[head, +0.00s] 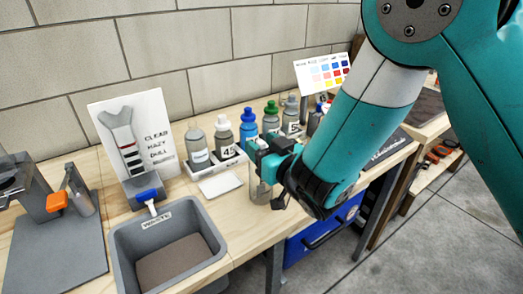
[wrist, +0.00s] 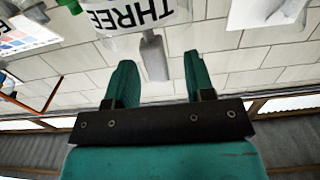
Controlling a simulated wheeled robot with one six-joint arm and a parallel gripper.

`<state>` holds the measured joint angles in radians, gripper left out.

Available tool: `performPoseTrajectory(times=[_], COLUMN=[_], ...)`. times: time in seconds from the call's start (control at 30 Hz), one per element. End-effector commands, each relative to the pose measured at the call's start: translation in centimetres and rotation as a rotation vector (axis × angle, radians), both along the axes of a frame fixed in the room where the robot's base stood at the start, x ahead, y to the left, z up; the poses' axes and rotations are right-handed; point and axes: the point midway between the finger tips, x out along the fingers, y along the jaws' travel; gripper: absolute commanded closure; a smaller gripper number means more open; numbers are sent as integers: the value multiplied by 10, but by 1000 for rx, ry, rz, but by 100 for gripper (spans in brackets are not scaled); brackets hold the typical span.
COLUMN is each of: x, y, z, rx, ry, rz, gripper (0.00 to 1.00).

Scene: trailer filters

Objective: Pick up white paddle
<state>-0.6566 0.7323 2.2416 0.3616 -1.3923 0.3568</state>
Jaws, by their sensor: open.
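In the wrist view, which is upside down, a pale grey-white paddle-like piece (wrist: 153,58) shows between my fingers. It seems to stick up from a container labelled THREE (wrist: 130,15). I take this piece to be the white paddle. My gripper (wrist: 156,62) is open, with one teal finger on each side of the piece and a gap to both. In the head view my gripper (head: 257,150) is above a clear jar (head: 261,188) near the bench's front edge. My gripper hides the jar's top and the paddle there.
Several bottles stand in a white rack (head: 202,176) behind and left of my gripper. A white flat piece (head: 220,185) lies in front of it.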

Motion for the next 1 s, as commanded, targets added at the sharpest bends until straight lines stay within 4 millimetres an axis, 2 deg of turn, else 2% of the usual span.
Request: performPoseTrajectory(times=[0.03,0.23,0.6,0.63,0.83,1.0], x=[4,19,24,24,24,24], y=[2,12,15,15,15,15], z=[8,6,0,0,1,1], rx=[-3,-2,0,0,-1,-1], ry=[3,1,0,0,-1,-1], rz=[1,1,1,1,0,0], gripper=[51,51,51,53,99,100])
